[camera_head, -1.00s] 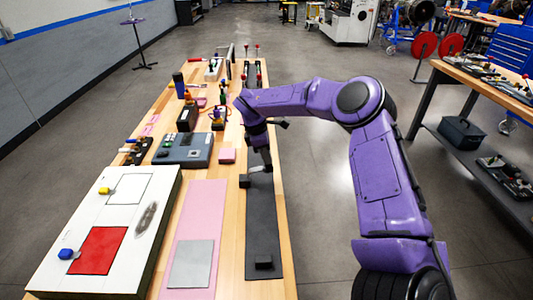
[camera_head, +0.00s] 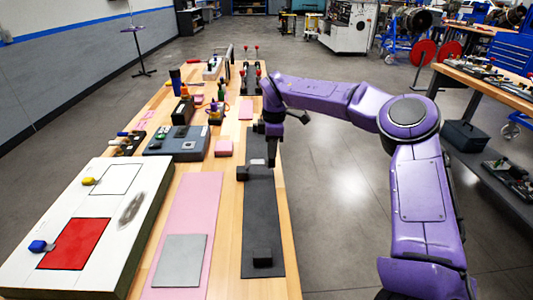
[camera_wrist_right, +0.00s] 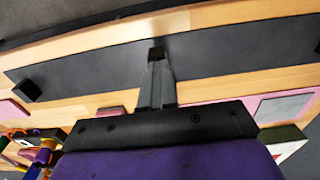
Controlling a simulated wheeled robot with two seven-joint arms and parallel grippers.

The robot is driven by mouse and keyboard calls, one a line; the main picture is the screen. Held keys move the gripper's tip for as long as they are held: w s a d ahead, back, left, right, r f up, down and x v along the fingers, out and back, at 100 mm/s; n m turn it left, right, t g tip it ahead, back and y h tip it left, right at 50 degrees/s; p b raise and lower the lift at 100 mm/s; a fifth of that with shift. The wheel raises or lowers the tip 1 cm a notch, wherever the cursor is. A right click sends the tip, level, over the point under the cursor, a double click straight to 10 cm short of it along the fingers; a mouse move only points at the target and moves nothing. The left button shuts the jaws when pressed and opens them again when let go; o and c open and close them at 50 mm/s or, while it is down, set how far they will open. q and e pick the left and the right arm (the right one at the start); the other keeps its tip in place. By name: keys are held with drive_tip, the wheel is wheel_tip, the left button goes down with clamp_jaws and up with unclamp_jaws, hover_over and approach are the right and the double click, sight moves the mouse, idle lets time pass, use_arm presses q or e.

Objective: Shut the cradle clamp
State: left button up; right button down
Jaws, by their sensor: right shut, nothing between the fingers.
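My right gripper (camera_head: 271,160) points down at the dark strip (camera_head: 262,218) along the table's right side, close to a black block (camera_head: 243,174) on it. Whether it touches the block cannot be told. In the right wrist view the gripper's fingers (camera_wrist_right: 157,72) are together over the dark strip (camera_wrist_right: 90,66), with nothing seen held. Uprights with red knobs (camera_head: 257,47) stand at the strip's far end. They are too small to tell whether they belong to the cradle clamp or whether a clamp is open. My left gripper is not in view.
Another black block (camera_head: 262,257) sits at the strip's near end. A pink mat (camera_head: 191,218), a white board (camera_head: 135,222) and a grey device (camera_head: 180,143) lie to the left. Open floor is right of the table.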

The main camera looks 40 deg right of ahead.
drive_tip(key=shift+s+d, duration=0.1)
idle(0.3)
drive_tip(key=shift+d+r+p, duration=0.1)
drive_tip(key=shift+r+p, duration=0.3)
drive_tip(key=shift+r, duration=0.05)
drive_tip(key=shift+r+p, duration=0.3)
drive_tip(key=shift+r, duration=0.35)
wheel_tip(320, 180, up, 4)
drive_tip(key=shift+p, duration=1.2)
wheel_tip(320, 180, up, 9)
drive_tip(key=b, duration=0.2)
